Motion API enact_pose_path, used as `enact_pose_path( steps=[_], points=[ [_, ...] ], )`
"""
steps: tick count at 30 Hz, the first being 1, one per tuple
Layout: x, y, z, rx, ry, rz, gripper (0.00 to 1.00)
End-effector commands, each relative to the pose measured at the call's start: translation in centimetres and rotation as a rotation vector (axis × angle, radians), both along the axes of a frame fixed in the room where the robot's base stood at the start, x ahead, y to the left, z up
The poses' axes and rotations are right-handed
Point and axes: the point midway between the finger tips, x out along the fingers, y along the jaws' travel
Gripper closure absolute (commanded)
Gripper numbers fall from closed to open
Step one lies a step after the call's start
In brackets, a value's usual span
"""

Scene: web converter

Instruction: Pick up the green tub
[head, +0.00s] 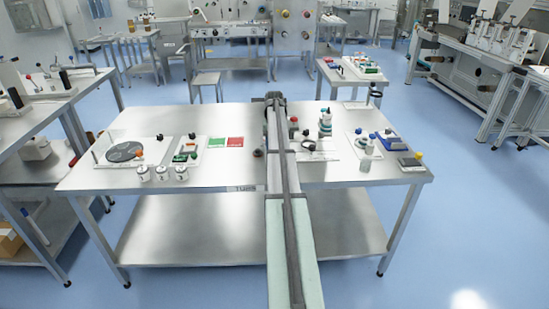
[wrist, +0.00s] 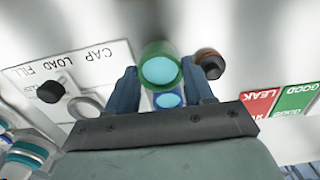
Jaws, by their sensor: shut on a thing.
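In the wrist view the green tub (wrist: 147,53), a round green-walled thing with a light-blue disc face, sits between the fingertips of my gripper (wrist: 161,78). The two dark blue-grey fingers stand close on both sides of it, and the gripper is shut on it. A smaller blue thing with a light-blue face (wrist: 168,100) shows just below the tub, between the fingers. I cannot tell whether the tub touches the surface below. In the head view my arm covers the middle of the steel table (head: 225,170), and I cannot make out the tub or fingertips there.
An orange-and-black round piece (wrist: 209,62) is close by the right finger. A white "CAP LOAD FILL" panel (wrist: 70,72) lies left; red (wrist: 258,105) and green (wrist: 297,97) cards lie right. White jars (head: 161,173) stand at the table's front left, a bottle (head: 366,161) at right.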

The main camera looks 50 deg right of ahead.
Motion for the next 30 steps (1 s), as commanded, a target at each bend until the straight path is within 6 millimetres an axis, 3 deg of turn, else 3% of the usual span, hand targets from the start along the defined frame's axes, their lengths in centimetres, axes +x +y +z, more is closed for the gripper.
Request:
enact_pose_path(
  steps=[18, 30],
  points=[
    [0.0, 0.0, 3.0, 0.0, 0.0, 0.0, 0.75],
    [0.0, 0.0, 3.4, 0.0, 0.0, -0.001, 0.75]
  ],
)
